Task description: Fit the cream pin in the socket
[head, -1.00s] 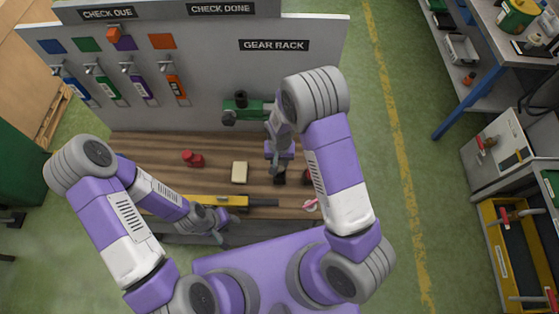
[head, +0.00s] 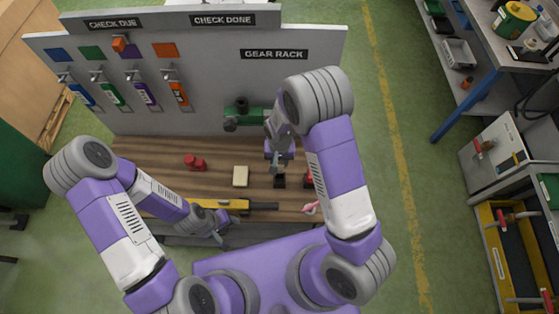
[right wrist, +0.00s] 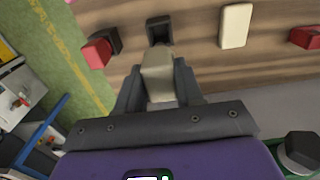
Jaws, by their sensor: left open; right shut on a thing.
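My right gripper (head: 277,166) is shut on the cream pin. In the right wrist view the cream pin (right wrist: 158,72) sits between the two dark fingers of the right gripper (right wrist: 158,88). A black socket (right wrist: 159,27) lies just beyond the pin's tip; I cannot tell whether they touch. In the head view the black socket (head: 279,182) shows just below the right gripper. My left gripper (head: 217,228) is open and empty near the table's front edge.
A cream block (head: 240,176) and a red part (head: 195,162) stand on the wooden table left of the socket. A red and dark part (head: 308,180) stands right of it. A yellow-black tool (head: 240,205) lies in front. A green machine (head: 246,115) stands behind.

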